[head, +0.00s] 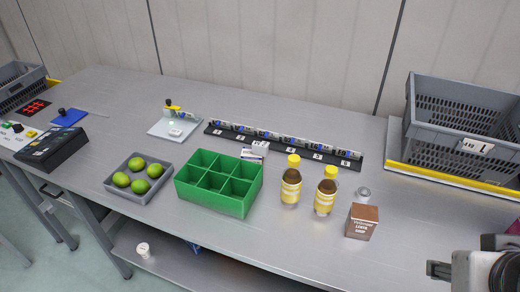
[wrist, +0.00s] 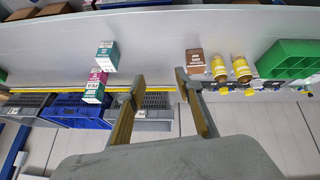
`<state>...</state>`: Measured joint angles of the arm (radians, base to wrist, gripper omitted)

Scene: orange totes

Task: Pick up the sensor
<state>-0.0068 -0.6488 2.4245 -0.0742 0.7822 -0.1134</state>
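No object can be clearly told as the sensor. Small candidates in the head view are a white block (head: 176,132) on a pale plate (head: 160,128) under a black and yellow fixture (head: 172,106), and small white labelled pieces (head: 256,148) at the front of the black rack. My gripper (wrist: 159,76) is open and empty in the wrist view, its two fingers well apart over the bench edge. Nothing is between the fingers. In the head view only part of my arm shows at the lower right; the fingertips cannot be made out there.
The numbered black rack (head: 333,160) lies behind. A grey crate (head: 455,145) stands right.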

